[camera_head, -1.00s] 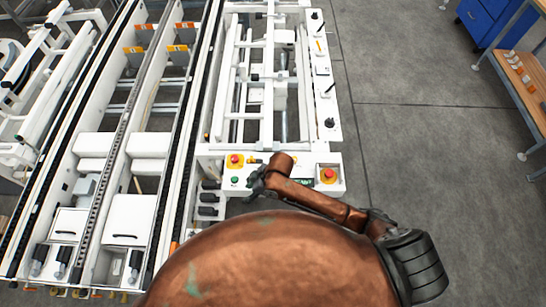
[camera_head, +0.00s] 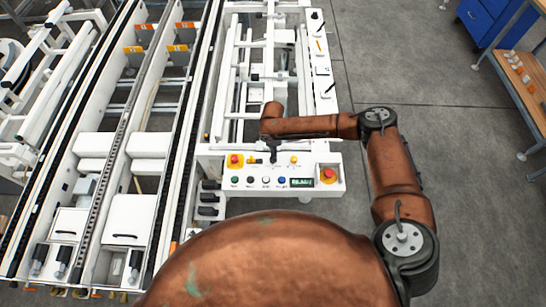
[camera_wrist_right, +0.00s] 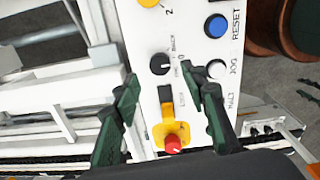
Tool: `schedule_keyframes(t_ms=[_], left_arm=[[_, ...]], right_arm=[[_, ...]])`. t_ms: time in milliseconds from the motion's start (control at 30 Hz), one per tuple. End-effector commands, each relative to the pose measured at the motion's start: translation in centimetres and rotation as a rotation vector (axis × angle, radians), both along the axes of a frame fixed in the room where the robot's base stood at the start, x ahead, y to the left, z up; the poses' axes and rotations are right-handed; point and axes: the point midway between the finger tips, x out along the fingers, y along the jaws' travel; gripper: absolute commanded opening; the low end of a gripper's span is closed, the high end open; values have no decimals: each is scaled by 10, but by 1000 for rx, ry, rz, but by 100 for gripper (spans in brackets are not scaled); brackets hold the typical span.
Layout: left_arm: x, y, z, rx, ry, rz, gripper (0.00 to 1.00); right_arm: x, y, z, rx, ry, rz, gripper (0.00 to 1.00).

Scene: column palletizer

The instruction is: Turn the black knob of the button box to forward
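The button box (camera_head: 218,171) is a white panel at the near end of the white frame in the head view. Its black knob (camera_wrist_right: 160,64) shows in the right wrist view, with a "0" printed beside it and small lettering around it. I cannot tell which mark the knob points at. My right gripper (camera_wrist_right: 162,78) is open, with its dark green fingers apart on either side of the knob's column of controls. The knob shows between and just beyond the fingertips; I see no contact. In the head view my right gripper (camera_head: 273,153) is over the panel and hides the knob. My left gripper is out of view.
Another red button (camera_head: 328,174) sits at the panel's right end. Conveyor rails (camera_head: 125,110) run left; open floor (camera_head: 430,130) lies right.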

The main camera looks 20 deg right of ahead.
Motion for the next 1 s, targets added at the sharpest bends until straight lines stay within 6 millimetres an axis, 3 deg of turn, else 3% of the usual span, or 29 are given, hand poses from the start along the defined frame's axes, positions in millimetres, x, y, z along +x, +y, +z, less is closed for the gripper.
schedule_keyframes(t_ms=[300,667,1000], left_arm=[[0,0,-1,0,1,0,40],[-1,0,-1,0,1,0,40],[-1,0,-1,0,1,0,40]], right_arm=[[0,0,-44,0,1,0,40],[0,1,-50,1,-1,0,40],[0,1,-50,1,-1,1,18]])
